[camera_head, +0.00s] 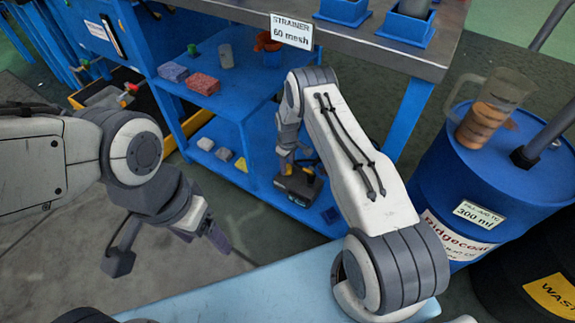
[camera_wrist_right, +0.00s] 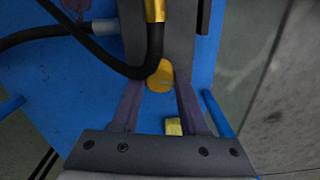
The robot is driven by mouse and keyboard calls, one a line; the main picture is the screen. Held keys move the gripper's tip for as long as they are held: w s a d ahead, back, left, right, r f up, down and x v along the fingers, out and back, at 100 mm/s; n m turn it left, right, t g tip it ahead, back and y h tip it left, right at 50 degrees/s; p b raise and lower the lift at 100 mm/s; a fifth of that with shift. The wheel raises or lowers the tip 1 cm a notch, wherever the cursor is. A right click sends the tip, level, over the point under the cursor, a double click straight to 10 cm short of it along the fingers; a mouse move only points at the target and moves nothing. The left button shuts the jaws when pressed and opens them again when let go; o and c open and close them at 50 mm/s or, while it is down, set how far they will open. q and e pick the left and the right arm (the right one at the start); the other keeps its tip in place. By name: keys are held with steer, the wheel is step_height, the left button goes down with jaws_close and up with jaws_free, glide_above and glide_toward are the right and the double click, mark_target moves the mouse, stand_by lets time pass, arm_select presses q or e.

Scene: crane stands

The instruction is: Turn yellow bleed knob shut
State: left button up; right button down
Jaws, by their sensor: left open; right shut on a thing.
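The yellow bleed knob (camera_wrist_right: 158,76) is a small round knob below a black hose in the right wrist view. My right gripper (camera_wrist_right: 161,84) has its two fingers on either side of the knob and is shut on it. In the head view my right gripper (camera_head: 286,166) reaches down at the front of the blue stand, and the knob cannot be made out there. My left gripper (camera_head: 219,240) is open and empty, hanging over the grey floor left of the stand.
A blue stand (camera_head: 232,101) holds red and pink blocks and cups on its middle shelf. A dark device (camera_head: 298,187) sits on its low shelf. A black hose (camera_wrist_right: 105,56) and a brass fitting (camera_wrist_right: 154,10) lie close to the fingers. A blue drum (camera_head: 490,195) bears a jug (camera_head: 490,105) at right.

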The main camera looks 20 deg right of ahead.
steer(key=shift+n, duration=0.7)
steer(key=shift+w+a, duration=0.1)
steer(key=shift+c, duration=2.1)
jaws_free()
